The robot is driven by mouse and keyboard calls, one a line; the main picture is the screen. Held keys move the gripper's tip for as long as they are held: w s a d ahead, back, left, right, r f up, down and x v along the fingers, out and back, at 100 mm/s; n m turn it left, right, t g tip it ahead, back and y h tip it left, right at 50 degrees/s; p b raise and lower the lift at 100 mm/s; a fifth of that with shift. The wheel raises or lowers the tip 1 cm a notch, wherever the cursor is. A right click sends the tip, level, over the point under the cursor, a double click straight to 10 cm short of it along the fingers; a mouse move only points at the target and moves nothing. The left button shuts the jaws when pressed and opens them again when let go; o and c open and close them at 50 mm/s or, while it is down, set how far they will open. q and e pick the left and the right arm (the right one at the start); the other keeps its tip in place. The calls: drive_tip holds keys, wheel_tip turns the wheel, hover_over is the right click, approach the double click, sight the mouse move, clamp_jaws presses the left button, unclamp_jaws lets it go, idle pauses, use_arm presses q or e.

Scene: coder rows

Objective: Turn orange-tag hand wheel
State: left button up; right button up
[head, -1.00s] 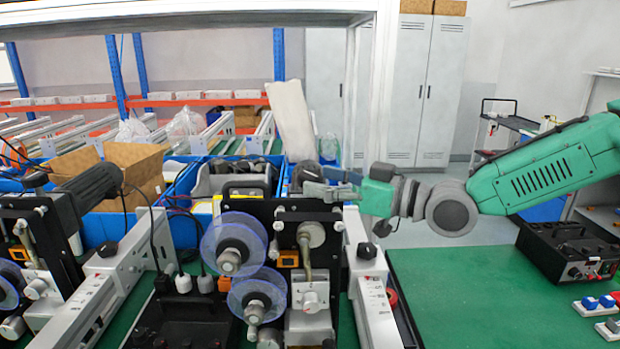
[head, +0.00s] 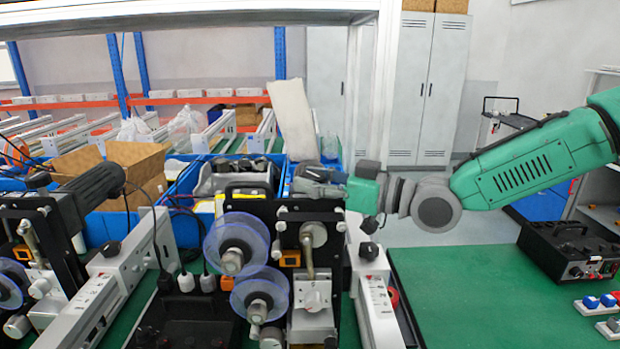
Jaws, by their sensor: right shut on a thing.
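A black-framed coder (head: 262,215) stands at the front middle, with two clear blue reels on its face. My right gripper (head: 308,182) reaches in from the right at the coder's top edge. It is shut on a dark grey part that its fingers mostly cover. I cannot tell whether that part is the orange-tag hand wheel. My left gripper is not in view.
A white rail with a black knob (head: 369,251) runs just right of the coder. A second coder (head: 40,235) stands at the left. Blue bins and a cardboard box (head: 140,160) are behind. The green table top (head: 460,290) at the right is mostly clear, with a black power box (head: 570,248).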

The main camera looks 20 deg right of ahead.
drive_tip(key=shift+d+r+n+g+y+p, duration=0.1)
drive_tip(key=shift+r+n+g+y+p, duration=0.05)
drive_tip(key=shift+n+g+y+p, duration=0.4)
drive_tip(key=shift+w+r+n+g+y+p, duration=0.1)
drive_tip(key=shift+n+g+y+p, duration=0.3)
drive_tip(key=shift+g+p, duration=0.4)
drive_tip(key=shift+f+n+g+y+p, duration=0.2)
drive_tip(key=shift+n+g+y+p, duration=0.05)
drive_tip(key=shift+n+g+p, duration=0.25)
drive_tip(key=o, duration=1.2)
drive_tip(key=shift+c, duration=0.2)
drive_tip(key=shift+o, duration=0.4)
drive_tip(key=shift+d, duration=0.1)
drive_tip(key=shift+d+f, duration=0.1)
drive_tip(key=shift+d, duration=0.1)
drive_tip(key=shift+d, duration=0.1)
